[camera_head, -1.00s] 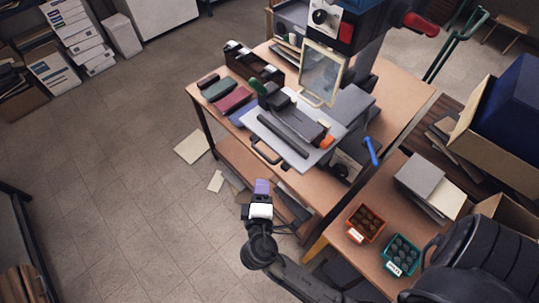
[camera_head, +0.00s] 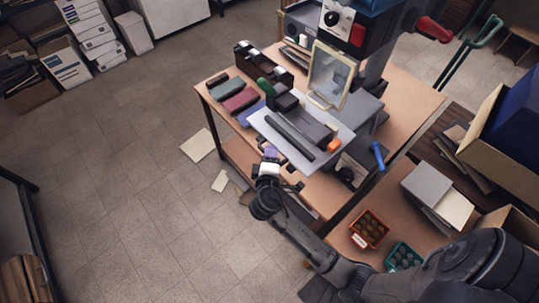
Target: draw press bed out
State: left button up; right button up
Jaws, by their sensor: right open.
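The press bed (camera_head: 337,146) is a light grey flat plate on the wooden table, with a dark bar (camera_head: 289,137) and dark blocks lying on it. In the earlier view a dark loop-shaped handle shows at its front left edge; now my right gripper largely hides that spot. My right gripper (camera_head: 271,155) is open, right at the bed's front edge. I cannot tell whether its fingers straddle or touch the handle. My left gripper is not in view.
A pale framed panel (camera_head: 329,75) stands upright over the bed's back. A blue lever (camera_head: 377,155) and orange (camera_head: 368,229) and teal (camera_head: 402,256) trays are on the right. Floor at left is mostly clear.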

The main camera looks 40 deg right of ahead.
jog(key=shift+d, duration=0.1)
grip_shut()
dwell(0.4)
